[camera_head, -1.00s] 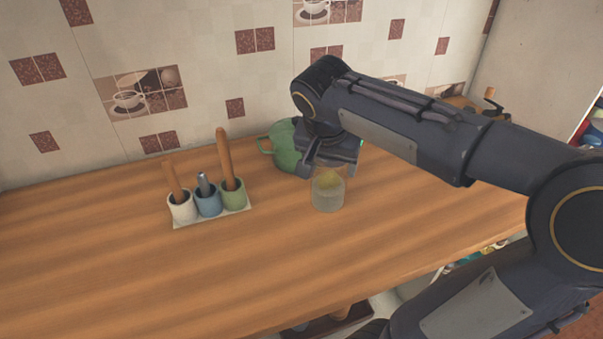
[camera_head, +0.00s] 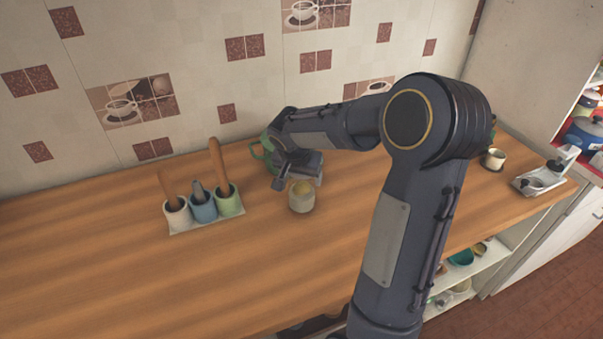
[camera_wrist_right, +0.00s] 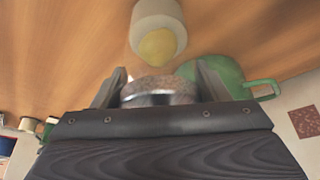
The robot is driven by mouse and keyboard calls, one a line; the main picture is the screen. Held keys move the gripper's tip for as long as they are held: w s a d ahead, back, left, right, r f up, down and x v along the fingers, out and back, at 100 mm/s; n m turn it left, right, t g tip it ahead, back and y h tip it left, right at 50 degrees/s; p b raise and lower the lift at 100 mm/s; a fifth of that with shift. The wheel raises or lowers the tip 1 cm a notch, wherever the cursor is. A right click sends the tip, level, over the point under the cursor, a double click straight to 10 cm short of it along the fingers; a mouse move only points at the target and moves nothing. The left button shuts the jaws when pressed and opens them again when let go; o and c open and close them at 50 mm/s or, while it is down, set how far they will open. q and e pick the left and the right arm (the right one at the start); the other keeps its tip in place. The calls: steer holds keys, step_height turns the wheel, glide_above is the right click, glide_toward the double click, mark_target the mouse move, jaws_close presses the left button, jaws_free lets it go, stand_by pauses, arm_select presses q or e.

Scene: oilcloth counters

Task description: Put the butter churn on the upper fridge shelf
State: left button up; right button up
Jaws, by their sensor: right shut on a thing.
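The butter churn (camera_head: 302,198) seems to be the small pale jar with yellow in it, in the middle of the head view over the wooden counter. My right gripper (camera_head: 298,172) is at its top. In the right wrist view the jar (camera_wrist_right: 158,20) shows beyond my fingers, and a speckled brown round part with a silver rim (camera_wrist_right: 158,92), which looks like its top, sits between them. My right gripper is shut on it. I cannot tell whether its base touches the counter. My left gripper is not in view. I cannot make out the upper fridge shelf.
A green pot (camera_head: 262,152) stands close behind the gripper. A holder with three cups (camera_head: 203,208) of utensils is to the left. A small cup (camera_head: 494,159) and a metal tray (camera_head: 543,178) are at the right end. Open shelves (camera_head: 585,140) hold pots at far right.

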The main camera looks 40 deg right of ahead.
steer(key=shift+f, duration=0.15)
steer(key=shift+f, duration=0.15)
steer(key=o, duration=1.5)
